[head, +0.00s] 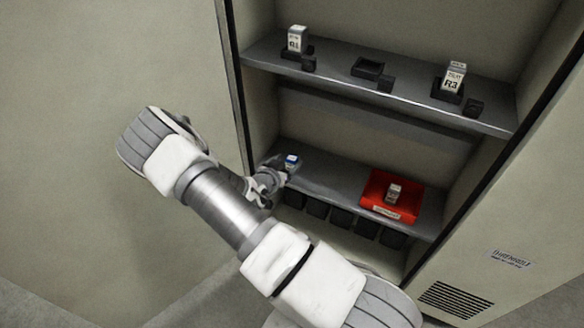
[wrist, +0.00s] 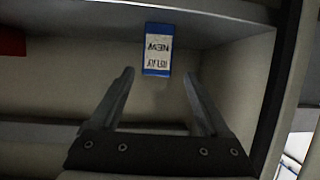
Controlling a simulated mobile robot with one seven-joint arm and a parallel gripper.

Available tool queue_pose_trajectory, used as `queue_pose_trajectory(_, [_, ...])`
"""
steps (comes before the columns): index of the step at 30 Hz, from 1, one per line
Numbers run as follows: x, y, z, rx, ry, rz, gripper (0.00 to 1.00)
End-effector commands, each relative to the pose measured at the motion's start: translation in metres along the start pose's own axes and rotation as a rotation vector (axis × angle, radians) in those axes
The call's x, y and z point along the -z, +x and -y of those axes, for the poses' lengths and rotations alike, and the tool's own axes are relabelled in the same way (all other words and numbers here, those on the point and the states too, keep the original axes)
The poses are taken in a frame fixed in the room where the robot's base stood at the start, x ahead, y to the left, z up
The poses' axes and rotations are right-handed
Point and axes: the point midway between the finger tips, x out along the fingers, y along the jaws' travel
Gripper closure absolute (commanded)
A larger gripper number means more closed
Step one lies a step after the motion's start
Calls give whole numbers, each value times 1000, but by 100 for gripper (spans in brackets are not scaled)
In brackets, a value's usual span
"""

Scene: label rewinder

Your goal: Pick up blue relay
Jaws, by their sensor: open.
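The blue relay (head: 291,161) stands on the lower shelf at its left end, a small block with blue ends and a pale label. In the wrist view the relay (wrist: 158,50) shows its label, reading "NEW RELAY", upside down. My gripper (wrist: 158,80) is open, its two fingers on either side of the line to the relay. The relay appears just beyond the fingertips, not between them. In the head view my gripper (head: 279,174) is at the left of the lower shelf, close to the relay and partly hidden by my wrist.
A red tray (head: 412,207) holding a pale relay (head: 393,192) sits on the lower shelf (head: 335,184) to the right. The upper shelf (head: 420,97) carries relays R1 (head: 297,39) and R3 (head: 454,77) and an empty black socket (head: 368,68). The cabinet's left wall is close to my gripper.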

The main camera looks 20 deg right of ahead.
Motion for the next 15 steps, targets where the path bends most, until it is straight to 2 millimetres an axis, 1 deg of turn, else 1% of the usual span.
queue_pose_trajectory(1, [-2, 7, -1, -2, 1, 0, 20])
queue_pose_trajectory(8, [-2, 22, -2, -1, 0, 0, 20])
queue_pose_trajectory(12, [-7, 45, -6, -2, -1, 0, 20])
queue_pose_trajectory(15, [-5, 58, -6, -1, 1, -1, 20])
